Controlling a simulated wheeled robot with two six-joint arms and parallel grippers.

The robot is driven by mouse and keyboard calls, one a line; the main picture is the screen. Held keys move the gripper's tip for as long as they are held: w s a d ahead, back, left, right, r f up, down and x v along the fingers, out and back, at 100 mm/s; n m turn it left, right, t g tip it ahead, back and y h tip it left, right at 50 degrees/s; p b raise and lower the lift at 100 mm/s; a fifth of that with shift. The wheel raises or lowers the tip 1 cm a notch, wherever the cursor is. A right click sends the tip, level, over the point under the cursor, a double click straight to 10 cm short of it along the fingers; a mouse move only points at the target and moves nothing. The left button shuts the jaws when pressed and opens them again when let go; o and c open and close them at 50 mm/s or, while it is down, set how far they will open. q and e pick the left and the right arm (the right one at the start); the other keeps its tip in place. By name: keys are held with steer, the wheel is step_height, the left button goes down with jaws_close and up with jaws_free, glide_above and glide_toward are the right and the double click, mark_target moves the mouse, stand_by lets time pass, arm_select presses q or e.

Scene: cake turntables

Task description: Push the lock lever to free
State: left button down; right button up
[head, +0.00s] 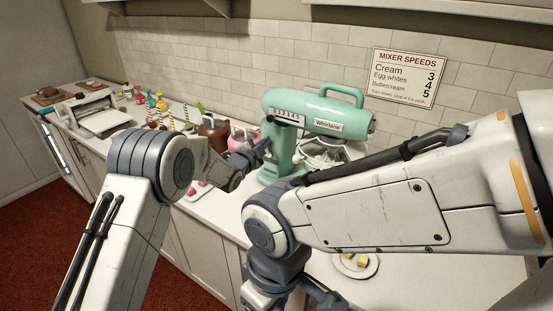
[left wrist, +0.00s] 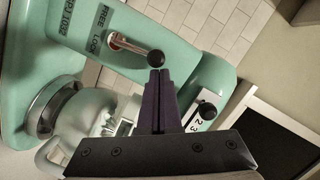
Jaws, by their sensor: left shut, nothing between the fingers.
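The mint-green stand mixer (head: 285,145) stands on the counter against the tiled wall. Its lock lever (left wrist: 130,47) shows in the left wrist view as a metal arm with a black ball knob (left wrist: 155,58), beside the printed words FREE and LOCK. The lever's arm points away from both words, toward my fingers. My left gripper (left wrist: 159,72) is shut and empty, its dark purple fingertips just at the knob; I cannot tell whether they touch. In the head view the left gripper (head: 262,143) is at the mixer's left side. My right gripper's fingers are not visible.
A speed slider with a black knob (left wrist: 207,110) sits beside my fingers on the mixer. Cake decorations and jars (head: 160,105) crowd the counter to the left. A small plate (head: 356,266) with yellow pieces lies on the counter below my right arm.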

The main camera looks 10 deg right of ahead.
arm_select(q)
steer(key=shift+w+a, duration=0.1)
steer(key=shift+a, duration=0.15)
steer(key=shift+s+d+r, duration=0.2)
steer(key=shift+d+r, duration=0.05)
steer(key=shift+r, duration=0.1)
steer(key=shift+s+d+r, duration=0.35)
steer(key=shift+s+r, duration=0.1)
steer(key=shift+r, duration=0.15)
steer(key=shift+s+d+r, duration=0.3)
steer(key=shift+s+r, duration=0.15)
steer(key=shift+r, duration=0.15)
steer(key=b+v, duration=0.4)
steer(key=v, duration=0.6)
steer(key=shift+w, duration=0.1)
